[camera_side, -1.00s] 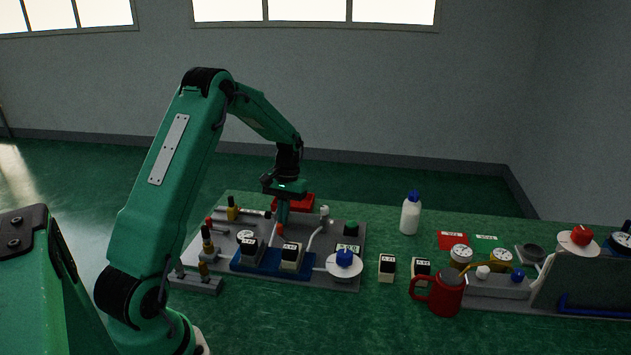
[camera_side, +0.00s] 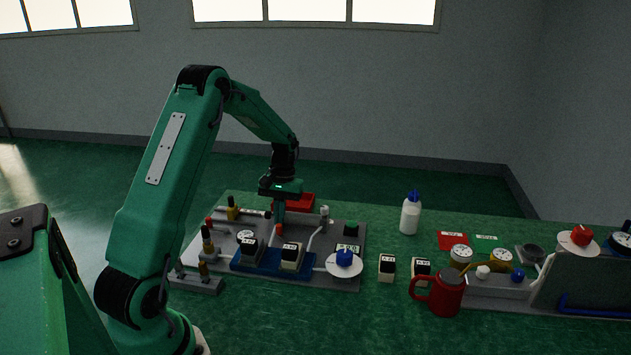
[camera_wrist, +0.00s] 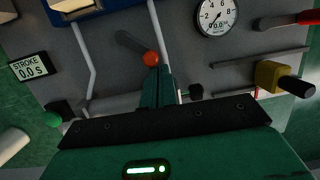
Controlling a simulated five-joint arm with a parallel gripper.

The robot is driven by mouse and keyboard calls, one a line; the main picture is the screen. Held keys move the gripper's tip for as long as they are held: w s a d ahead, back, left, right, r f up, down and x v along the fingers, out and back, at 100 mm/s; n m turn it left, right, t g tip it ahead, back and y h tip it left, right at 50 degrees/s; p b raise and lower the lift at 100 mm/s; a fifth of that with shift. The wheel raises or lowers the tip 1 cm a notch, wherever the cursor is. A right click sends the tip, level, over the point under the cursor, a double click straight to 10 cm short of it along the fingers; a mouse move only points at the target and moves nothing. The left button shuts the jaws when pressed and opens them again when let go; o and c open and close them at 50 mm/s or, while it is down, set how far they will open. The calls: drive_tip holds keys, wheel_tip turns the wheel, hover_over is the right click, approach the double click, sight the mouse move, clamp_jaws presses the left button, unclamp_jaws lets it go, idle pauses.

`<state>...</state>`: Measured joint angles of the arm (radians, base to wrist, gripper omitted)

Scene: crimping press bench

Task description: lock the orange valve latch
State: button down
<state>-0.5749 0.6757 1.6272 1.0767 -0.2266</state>
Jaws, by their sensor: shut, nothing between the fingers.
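The orange valve latch shows in the wrist view as a round orange knob (camera_wrist: 151,58) on a dark lever that slants up and left across the grey panel. In the side view the orange knob (camera_side: 279,229) stands behind the blue block, right below my fingers. My gripper (camera_side: 279,221) points down at it, and its fingers are shut and empty. In the wrist view my shut fingertips (camera_wrist: 158,72) are at the near side of the knob, touching or almost touching; I cannot tell which. The lever's pivot is hard to make out.
A pressure gauge (camera_wrist: 216,16), a yellow valve with a black handle (camera_wrist: 280,77) and a stroke display (camera_wrist: 33,66) surround the spot. A white pipe (camera_wrist: 165,45) runs close beside the knob. A red bin (camera_side: 301,200) stands behind; a red mug (camera_side: 446,295) is to the right.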

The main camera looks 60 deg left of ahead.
drive_tip(key=shift+s+n, duration=0.45)
drive_tip(key=shift+n, duration=0.15)
drive_tip(key=shift+s, duration=0.9)
drive_tip(key=shift+s+d, duration=0.3)
drive_tip(key=shift+s, duration=0.4)
drive_tip(key=shift+w, duration=0.15)
drive_tip(key=shift+w+d, duration=0.4)
drive_tip(key=shift+w, duration=0.2)
drive_tip(key=shift+r, duration=0.1)
drive_tip(key=s+a+v, duration=0.1)
drive_tip(key=a+v, duration=0.1)
drive_tip(key=v, duration=0.8)
